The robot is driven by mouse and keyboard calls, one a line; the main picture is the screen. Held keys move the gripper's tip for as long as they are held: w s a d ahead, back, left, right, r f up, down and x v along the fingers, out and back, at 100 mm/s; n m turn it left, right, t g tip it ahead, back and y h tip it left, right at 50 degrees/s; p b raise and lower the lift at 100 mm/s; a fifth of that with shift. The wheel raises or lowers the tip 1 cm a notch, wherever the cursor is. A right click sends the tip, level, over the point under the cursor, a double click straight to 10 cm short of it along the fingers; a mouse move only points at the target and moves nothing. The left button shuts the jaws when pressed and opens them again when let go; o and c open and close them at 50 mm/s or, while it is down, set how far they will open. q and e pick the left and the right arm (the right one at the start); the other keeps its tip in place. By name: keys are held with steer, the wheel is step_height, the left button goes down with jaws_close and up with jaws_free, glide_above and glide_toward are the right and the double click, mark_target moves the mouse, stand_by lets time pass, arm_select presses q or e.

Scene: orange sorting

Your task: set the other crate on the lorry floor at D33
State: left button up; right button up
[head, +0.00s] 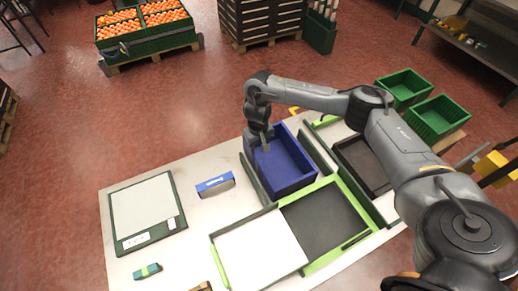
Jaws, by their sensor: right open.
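A blue crate (306,181) stands on the pale table, between dark green rails and behind a lime-green-edged frame. My right gripper (266,146) is open at the crate's left rear wall, with its fingers pointing down at the rim. I cannot tell whether the fingers touch the wall. The crate looks empty, though the gripper hides part of it. A lime-edged frame with a dark floor (325,222) lies in front of the crate. No D33 mark can be read, and I cannot tell which surface is the lorry floor. My left gripper is not in view.
A white panel (262,250), a flat scale-like board (145,208), a blue box (215,184) and a small green item (147,271) lie on the table. Two green crates (436,118) stand behind right. Orange-filled crates (150,42) stand far left. My right arm covers the table's right side.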

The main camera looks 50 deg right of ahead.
steer(key=a+f+n+t+y, duration=0.1)
steer(key=a+f+n+t, duration=0.2)
steer(key=a, duration=0.8)
steer(key=a+f+n+y, duration=0.25)
steer(key=a+n, duration=0.25)
steer(key=a, duration=0.6)
steer(key=s+a+r+n+t, duration=0.2)
steer(key=s+a+t, duration=0.15)
steer(key=a, duration=0.95)
steer(key=s+d+r+m+g+h, duration=0.1)
steer(key=s+d+r, duration=0.1)
steer(key=s+d, duration=0.5)
steer(key=s+d+r+m+g+h, duration=0.1)
steer(key=s+d+r+m+h, duration=0.1)
steer(key=s+d, duration=0.5)
steer(key=s, duration=0.5)
steer(key=shift+r+g, duration=0.25)
steer(key=shift+g, duration=0.1)
steer(key=shift+a, duration=0.1)
